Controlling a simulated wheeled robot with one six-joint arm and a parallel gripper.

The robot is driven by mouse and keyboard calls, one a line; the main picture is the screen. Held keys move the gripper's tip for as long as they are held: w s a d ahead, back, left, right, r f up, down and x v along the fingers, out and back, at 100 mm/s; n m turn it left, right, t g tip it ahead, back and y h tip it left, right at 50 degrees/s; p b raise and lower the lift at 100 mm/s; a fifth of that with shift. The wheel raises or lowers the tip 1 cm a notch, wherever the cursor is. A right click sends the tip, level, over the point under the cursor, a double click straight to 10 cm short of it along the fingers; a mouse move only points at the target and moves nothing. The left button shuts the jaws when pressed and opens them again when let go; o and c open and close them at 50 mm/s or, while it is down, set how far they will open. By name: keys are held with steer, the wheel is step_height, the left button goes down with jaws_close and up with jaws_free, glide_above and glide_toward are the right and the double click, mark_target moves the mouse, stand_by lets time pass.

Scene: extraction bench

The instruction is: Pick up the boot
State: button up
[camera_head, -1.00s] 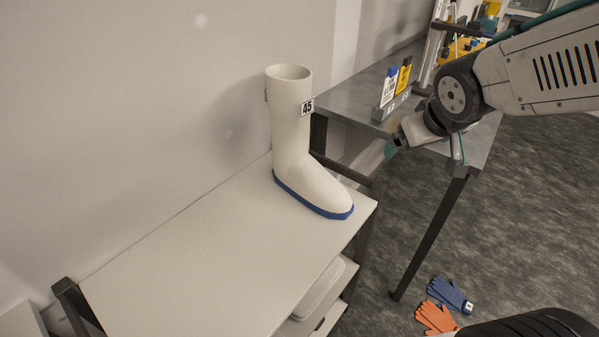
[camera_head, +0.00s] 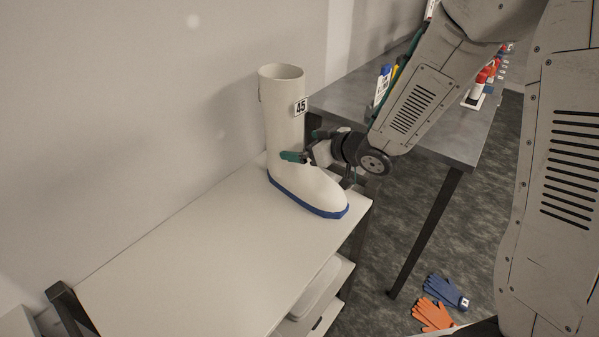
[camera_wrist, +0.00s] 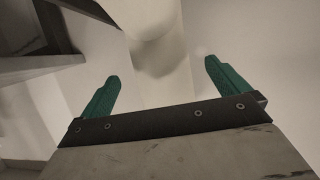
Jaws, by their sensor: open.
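A tall white boot (camera_head: 284,118) with a blue sole and a "45" tag stands upright on a white bench top (camera_head: 190,250), its toe pointing right and toward the camera. My gripper (camera_head: 291,157) is at the boot's ankle in the head view, with one green finger showing across the front of it. In the wrist view, my gripper (camera_wrist: 160,84) has its two green fingers spread wide with nothing between their tips. The pale boot shaft (camera_wrist: 160,45) shows ahead, between the finger directions. Whether a finger touches the boot I cannot tell.
A wall stands close behind the bench. A grey table (camera_head: 345,98) with small signs and red items is at the back right. Blue gloves (camera_head: 446,292) and orange gloves (camera_head: 432,315) lie on the dark floor. The bench top left of the boot is clear.

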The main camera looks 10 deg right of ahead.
mark_target(301, 142)
steer(key=x, duration=0.4)
steer(key=shift+w+a+r, duration=0.1)
steer(key=shift+w, duration=0.1)
steer(key=c, duration=1.7)
steer(key=shift+c, duration=0.7)
steer(key=shift+r, duration=0.15)
